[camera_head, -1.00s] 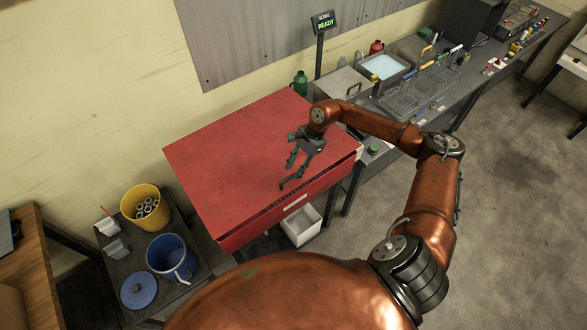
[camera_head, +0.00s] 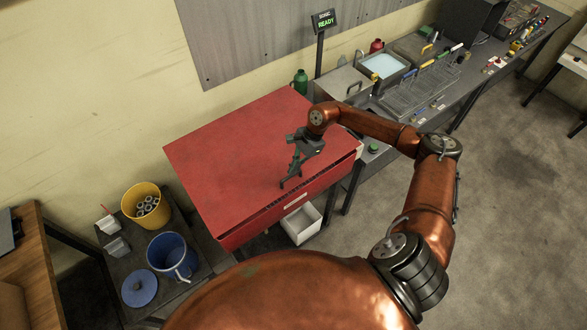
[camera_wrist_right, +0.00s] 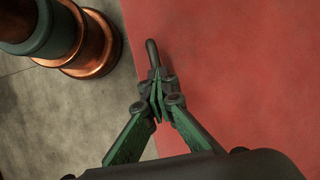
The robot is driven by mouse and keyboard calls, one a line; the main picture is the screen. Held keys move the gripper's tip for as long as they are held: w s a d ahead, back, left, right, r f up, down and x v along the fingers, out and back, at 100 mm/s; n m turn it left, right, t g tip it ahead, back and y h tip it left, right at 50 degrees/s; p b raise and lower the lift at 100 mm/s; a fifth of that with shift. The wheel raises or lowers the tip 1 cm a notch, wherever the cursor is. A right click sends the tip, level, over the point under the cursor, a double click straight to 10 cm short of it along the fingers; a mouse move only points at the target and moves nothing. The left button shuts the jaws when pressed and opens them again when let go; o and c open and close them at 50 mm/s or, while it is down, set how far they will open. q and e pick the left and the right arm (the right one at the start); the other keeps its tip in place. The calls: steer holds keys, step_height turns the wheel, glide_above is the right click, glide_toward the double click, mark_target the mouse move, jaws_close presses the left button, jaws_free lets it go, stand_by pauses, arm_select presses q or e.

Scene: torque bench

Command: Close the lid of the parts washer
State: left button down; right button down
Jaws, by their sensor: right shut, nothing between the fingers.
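The parts washer is a red box whose broad red lid (camera_head: 245,150) lies about flat over the body. A dark line runs between the lid and the red front (camera_head: 265,221); I cannot tell whether the lid is fully seated. My right gripper (camera_head: 292,172) is over the lid near its front edge, fingers together and empty. In the right wrist view its fingertips (camera_wrist_right: 157,95) meet beside a dark bar (camera_wrist_right: 152,52), which looks like a handle at the lid's edge. Whether they touch it is unclear. My left gripper is not in view.
A bench with a wire rack (camera_head: 412,92) and a basin (camera_head: 385,68) stands at the right. A yellow bucket (camera_head: 135,208) and a blue bucket (camera_head: 168,250) stand at the left. A white bin (camera_head: 301,224) is below the washer's front. The floor at right is open.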

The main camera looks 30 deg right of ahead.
stand_by(0.5)
steer(key=c, duration=2)
jaws_free()
steer(key=v, duration=1.2)
